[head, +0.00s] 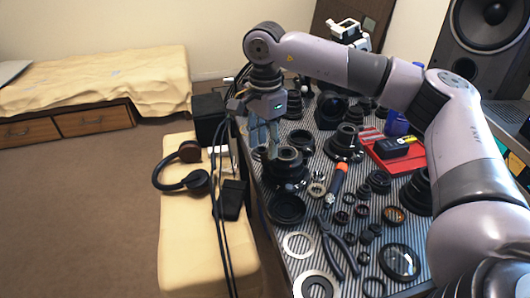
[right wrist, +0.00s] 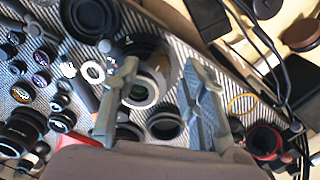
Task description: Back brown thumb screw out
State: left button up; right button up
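My right gripper (head: 263,143) hangs fingers-down at the left edge of the striped table, just beside and above a black lens assembly (head: 287,160). In the right wrist view my right gripper (right wrist: 160,70) has its two fingers well apart, with nothing held between them. A lens part with a pale ring (right wrist: 140,91) shows beyond the gap, nearer the left finger. I cannot make out a brown thumb screw in either view; it may be hidden or too small. My left gripper is not in view.
The striped table is crowded with lens rings, pliers (head: 337,246), an orange-handled tool (head: 337,180) and a red tray (head: 401,161). Black cables run along its left edge. Brown-and-black headphones (head: 197,182) lie on the cream bench (head: 181,247) to the left.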

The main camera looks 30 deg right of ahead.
aim_at(265, 158)
jog(key=shift+f, duration=1.35)
jog(key=shift+c, duration=0.2)
grip_shut()
